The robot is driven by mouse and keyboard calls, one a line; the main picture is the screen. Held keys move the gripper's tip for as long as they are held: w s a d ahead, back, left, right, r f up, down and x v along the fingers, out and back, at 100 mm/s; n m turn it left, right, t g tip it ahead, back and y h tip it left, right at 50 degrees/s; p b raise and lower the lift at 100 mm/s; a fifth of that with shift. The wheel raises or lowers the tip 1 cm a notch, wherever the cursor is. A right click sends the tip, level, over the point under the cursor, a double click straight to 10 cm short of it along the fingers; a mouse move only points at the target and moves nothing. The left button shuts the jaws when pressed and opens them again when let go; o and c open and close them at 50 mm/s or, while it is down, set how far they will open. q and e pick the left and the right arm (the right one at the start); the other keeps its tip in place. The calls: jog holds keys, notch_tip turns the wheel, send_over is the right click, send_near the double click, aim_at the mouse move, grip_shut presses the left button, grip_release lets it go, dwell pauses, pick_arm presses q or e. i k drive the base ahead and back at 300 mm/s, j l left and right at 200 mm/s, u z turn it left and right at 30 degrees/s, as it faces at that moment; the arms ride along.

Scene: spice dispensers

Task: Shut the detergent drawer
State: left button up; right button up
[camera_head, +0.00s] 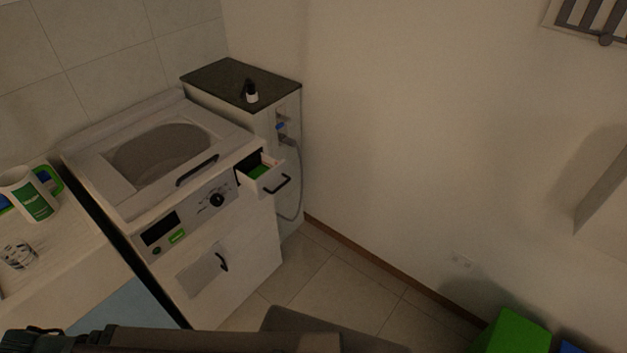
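The detergent drawer (267,178) is pulled out from the upper right of the washing machine's front (237,259). It has a dark bar handle (280,186) on its face, and green content shows inside. A dark and grey arm part of mine runs along the bottom edge of the view, well below and apart from the drawer. Neither gripper's fingertips can be seen.
A narrow cabinet with a dark top (238,80) stands behind the machine and carries a small bottle (252,94). A counter at left holds a white-green container (32,194) and a jar (17,255). Tiled floor (342,285) is free at right; a green box (514,332) is lower right.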

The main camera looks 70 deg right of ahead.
aim_at(270, 175)
jog(key=z, duration=2.15)
